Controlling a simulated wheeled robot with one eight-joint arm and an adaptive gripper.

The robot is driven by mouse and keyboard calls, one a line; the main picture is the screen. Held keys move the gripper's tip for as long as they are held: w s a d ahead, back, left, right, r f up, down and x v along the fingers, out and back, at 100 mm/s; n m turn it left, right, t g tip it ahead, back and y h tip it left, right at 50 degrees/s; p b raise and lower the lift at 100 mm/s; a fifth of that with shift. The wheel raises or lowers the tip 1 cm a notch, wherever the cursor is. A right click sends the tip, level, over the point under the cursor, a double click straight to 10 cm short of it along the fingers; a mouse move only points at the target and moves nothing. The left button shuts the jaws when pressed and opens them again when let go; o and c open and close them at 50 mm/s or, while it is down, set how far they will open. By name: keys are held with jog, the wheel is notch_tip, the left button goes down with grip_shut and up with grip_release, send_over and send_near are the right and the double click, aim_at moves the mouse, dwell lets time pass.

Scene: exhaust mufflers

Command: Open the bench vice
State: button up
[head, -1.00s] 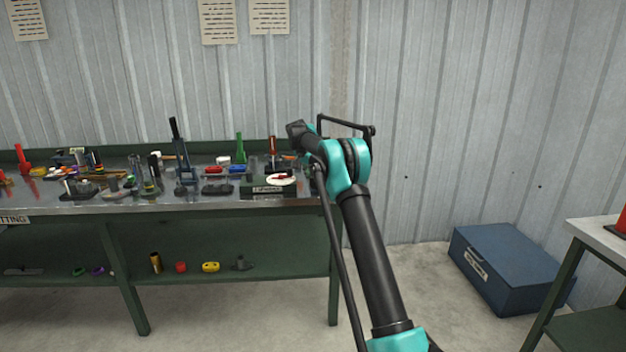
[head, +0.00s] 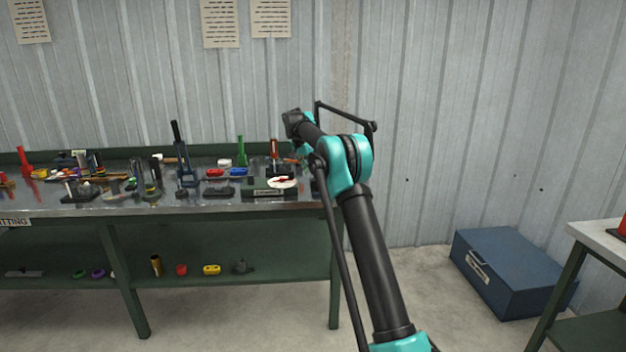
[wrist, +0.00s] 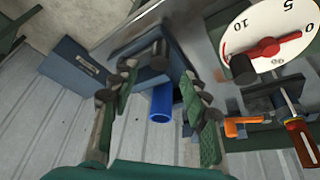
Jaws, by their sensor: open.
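In the wrist view my gripper (wrist: 160,78) is open, its two green-padded fingers spread apart with nothing held. A dark blue block (wrist: 148,72), which looks like part of the bench vice, shows between and beyond the fingers. A bright blue tube (wrist: 162,103) sits just below it in the picture, also between the fingers. I cannot tell whether the fingers touch anything, nor how far apart the vice jaws are.
The green workbench (head: 230,205) is crowded with tools. A white dial (wrist: 265,35) with a red pointer lies close to the gripper, near an orange-handled tool (wrist: 243,126) and a screwdriver (wrist: 301,140). A blue chest (head: 510,272) stands on the floor to the right.

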jog(key=v, duration=0.5)
jog(key=shift+s+a+r, duration=0.1)
jog(key=shift+r, duration=0.3)
jog(key=s+d+f+n+y, duration=0.1)
jog(key=s+d+f+n, duration=0.15)
jog(key=s, duration=0.65)
jog(key=s+d+f+n, duration=0.1)
jog(key=s+d, duration=0.2)
jog(key=s, duration=0.6)
jog(key=s+d+f+n+y, duration=0.1)
jog(key=s+d+f+n, duration=0.15)
jog(key=s, duration=0.65)
jog(key=s+f+n, duration=0.1)
jog(key=s+f, duration=0.4)
jog(key=s, duration=0.5)
jog(key=s+d+f+n, duration=0.1)
jog(key=s+f, duration=0.4)
jog(key=s, duration=0.6)
jog(key=s+d+f+n+t+y, duration=0.1)
jog(key=s+f, duration=0.4)
jog(key=s, duration=0.6)
jog(key=shift+s+d+f, duration=0.2)
jog(key=shift+s+f, duration=0.05)
